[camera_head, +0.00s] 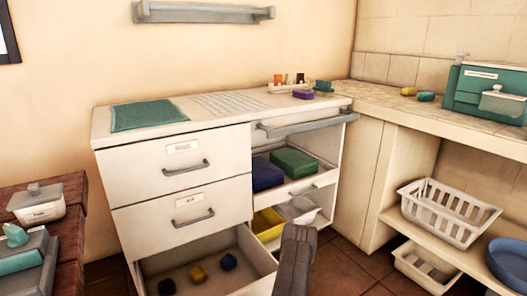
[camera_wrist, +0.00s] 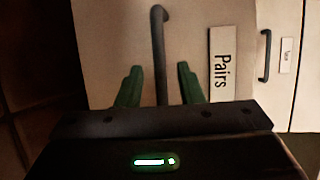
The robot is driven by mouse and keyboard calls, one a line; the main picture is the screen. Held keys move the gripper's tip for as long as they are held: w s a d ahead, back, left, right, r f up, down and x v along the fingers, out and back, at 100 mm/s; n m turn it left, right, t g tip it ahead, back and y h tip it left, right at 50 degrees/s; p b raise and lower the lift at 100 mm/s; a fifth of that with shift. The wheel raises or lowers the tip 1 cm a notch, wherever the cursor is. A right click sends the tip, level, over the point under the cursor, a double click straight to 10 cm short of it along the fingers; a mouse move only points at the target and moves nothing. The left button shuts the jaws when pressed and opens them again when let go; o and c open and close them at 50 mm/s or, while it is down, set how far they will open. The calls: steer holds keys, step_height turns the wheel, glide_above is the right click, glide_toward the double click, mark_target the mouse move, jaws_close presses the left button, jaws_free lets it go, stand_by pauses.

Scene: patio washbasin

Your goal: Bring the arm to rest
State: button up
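My gripper (camera_wrist: 159,75) shows in the wrist view with its two green fingers apart. A dark bar handle (camera_wrist: 157,25) on a pale drawer front (camera_wrist: 110,35) labelled "Pairs" runs down between the fingers. There is a gap on each side of the handle, and I see no finger closed on it. How deep the handle sits between the fingers I cannot tell. In the head view a dark grey part of my arm rises at the bottom centre; the fingers are not visible there.
The cabinet's bottom drawer (camera_head: 258,253) is pulled out with several small blocks inside. Two closed drawers are above it. Open shelves (camera_head: 318,180) with coloured boxes stand to its right. A white basket (camera_head: 446,212) and blue bowl (camera_head: 508,262) are at right, a wooden bench (camera_head: 70,235) at left.

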steer(key=shift+p+v, duration=1.4)
steer(key=shift+v, duration=4.05)
steer(key=b+x, duration=0.4)
steer(key=x, duration=0.9)
steer(key=shift+w+a, duration=0.2)
steer(key=shift+a, duration=0.1)
steer(key=shift+w+a, duration=0.25)
steer(key=shift+w, duration=0.1)
